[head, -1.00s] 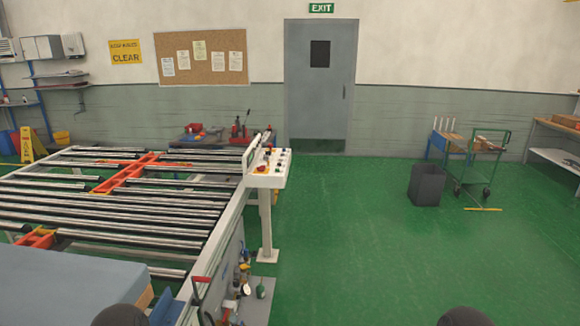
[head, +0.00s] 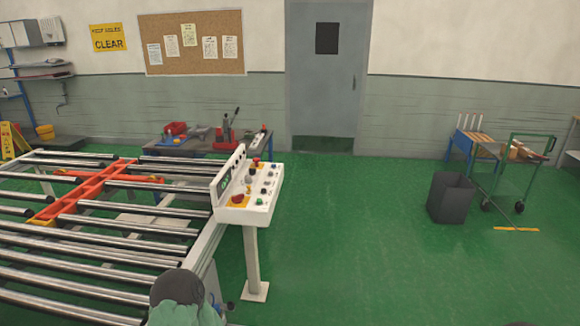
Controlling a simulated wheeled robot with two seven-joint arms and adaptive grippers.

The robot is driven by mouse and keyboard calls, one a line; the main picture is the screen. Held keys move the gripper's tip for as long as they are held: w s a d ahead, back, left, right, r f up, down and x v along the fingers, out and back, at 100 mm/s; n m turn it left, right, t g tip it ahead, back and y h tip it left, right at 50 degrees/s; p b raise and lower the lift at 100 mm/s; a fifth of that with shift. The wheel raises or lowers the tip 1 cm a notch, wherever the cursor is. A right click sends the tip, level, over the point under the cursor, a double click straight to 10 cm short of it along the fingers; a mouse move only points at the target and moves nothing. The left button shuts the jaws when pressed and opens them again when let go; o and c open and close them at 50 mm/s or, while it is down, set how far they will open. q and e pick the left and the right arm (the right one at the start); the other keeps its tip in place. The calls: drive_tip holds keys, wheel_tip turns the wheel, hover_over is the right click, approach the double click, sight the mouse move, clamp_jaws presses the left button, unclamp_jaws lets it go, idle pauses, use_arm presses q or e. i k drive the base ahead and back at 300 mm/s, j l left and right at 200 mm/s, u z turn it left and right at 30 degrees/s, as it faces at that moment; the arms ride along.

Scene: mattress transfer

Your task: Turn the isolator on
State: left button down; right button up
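A white control panel (head: 262,210) stands on a post at the end of the roller conveyor. Its sloped top carries several small knobs and buttons, including a red one on a yellow patch (head: 238,200). I cannot tell which of these is the isolator, or its position. A dark rounded part of mine with a pale green section shows at the bottom, left of the panel post. Neither gripper's fingers can be seen.
The roller conveyor (head: 95,225) with orange cross rails fills the left. A workbench with tools (head: 210,140) stands behind it. A dark bin (head: 450,197) and a green trolley (head: 520,170) are at right. Green floor right of the panel is clear.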

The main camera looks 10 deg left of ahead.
sight(238, 198)
drive_tip(key=i+l+u, duration=0.1)
drive_tip(key=i+u, duration=0.4)
drive_tip(key=i+l+u, duration=0.25)
drive_tip(key=i+u, duration=0.25)
drive_tip(key=i+l+u, duration=0.3)
drive_tip(key=l+u, duration=0.2)
drive_tip(key=j, duration=0.1)
